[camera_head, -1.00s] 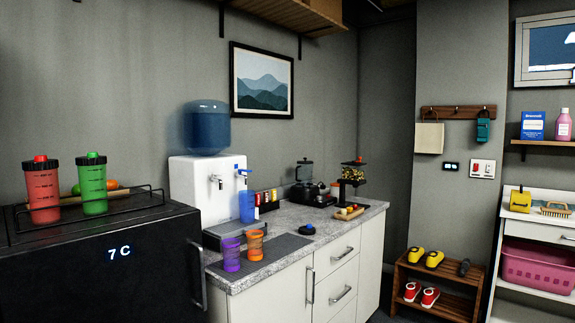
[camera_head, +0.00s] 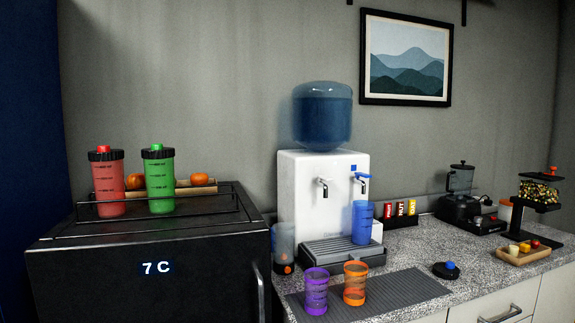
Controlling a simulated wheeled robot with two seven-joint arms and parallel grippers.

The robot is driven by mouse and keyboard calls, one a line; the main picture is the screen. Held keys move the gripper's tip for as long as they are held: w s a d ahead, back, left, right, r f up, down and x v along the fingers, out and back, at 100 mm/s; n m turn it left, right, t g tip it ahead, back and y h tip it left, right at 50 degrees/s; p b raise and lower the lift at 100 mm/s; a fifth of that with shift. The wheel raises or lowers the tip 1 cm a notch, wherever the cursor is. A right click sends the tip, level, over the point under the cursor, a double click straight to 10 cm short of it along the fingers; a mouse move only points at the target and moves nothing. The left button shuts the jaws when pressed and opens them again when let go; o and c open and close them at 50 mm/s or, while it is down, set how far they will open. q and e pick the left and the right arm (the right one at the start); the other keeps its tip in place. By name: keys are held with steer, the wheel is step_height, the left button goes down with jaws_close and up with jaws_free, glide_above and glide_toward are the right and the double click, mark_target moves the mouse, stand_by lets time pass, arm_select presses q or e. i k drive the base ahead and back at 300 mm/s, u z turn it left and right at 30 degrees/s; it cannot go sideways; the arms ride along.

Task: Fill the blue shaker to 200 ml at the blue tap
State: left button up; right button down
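The blue shaker (camera_head: 362,224) stands upright on the grey drip tray (camera_head: 330,250) of the white water dispenser (camera_head: 300,210). It is below the blue tap (camera_head: 362,178), and no lid shows on it. I cannot make out a water level in it or a stream from the tap. A black lid with a blue knob (camera_head: 446,269) lies on the counter to the right. A second tap (camera_head: 322,185) with a dark lever is to the left of the blue one. Neither of my grippers shows.
A purple cup (camera_head: 316,292) and an orange cup (camera_head: 355,284) stand on the grey mat (camera_head: 405,292) in front of the tray. A clear container (camera_head: 284,245) is left of the tray. Red (camera_head: 108,185) and green (camera_head: 159,182) shakers stand on the black fridge (camera_head: 150,255).

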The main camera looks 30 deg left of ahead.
mark_target(363, 175)
steer(key=u, duration=0.55)
steer(key=i, duration=0.45)
steer(key=u, duration=0.5)
